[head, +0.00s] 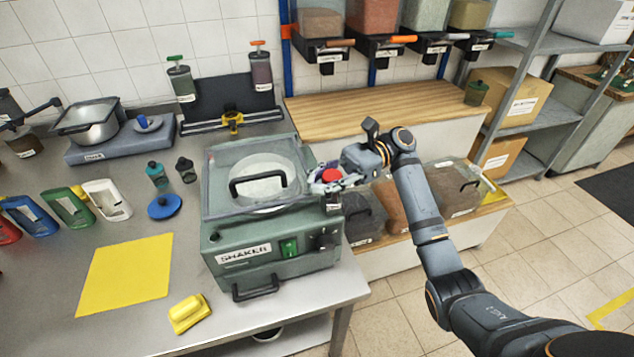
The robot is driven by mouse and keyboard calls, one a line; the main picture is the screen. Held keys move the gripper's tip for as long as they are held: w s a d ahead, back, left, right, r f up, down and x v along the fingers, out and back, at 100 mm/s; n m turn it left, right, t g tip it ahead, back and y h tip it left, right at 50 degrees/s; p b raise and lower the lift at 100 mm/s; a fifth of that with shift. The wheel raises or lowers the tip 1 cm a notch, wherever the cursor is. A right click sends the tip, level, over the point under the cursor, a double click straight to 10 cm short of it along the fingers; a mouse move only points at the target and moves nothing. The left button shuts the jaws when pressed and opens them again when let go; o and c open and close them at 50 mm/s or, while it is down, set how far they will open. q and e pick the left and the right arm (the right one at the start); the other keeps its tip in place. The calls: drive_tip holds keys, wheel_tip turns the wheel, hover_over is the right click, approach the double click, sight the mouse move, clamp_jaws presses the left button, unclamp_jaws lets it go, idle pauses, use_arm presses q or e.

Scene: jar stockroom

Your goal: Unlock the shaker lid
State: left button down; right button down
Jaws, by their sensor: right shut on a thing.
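The shaker (240,257) is a green box at the front right of the metal bench, with its name on the front. Its see-through lid (222,187) lies shut on top, with a black handle (258,184) and a round pale thing showing underneath. A red knob (331,174) sits at the lid's right edge. My right gripper (325,183) reaches in from the right and is shut on the red knob; its fingers hide part of it. My left gripper is out of view.
A green switch (289,248) and a front handle (255,287) are on the shaker. A yellow mat (127,275), a yellow sponge-like block (189,312) and several bottles lie to the left. A wooden counter (380,113) stands behind, with bins below it.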

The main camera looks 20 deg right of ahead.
sight(341, 173)
drive_tip(key=shift+f, duration=0.15)
idle(0.5)
drive_tip(key=c, duration=1.1)
unclamp_jaws()
drive_tip(key=shift+c, duration=0.2)
drive_tip(key=shift+d, duration=0.15)
drive_tip(key=v, duration=0.7)
drive_tip(key=shift+d, duration=0.1)
drive_tip(key=shift+o, duration=0.3)
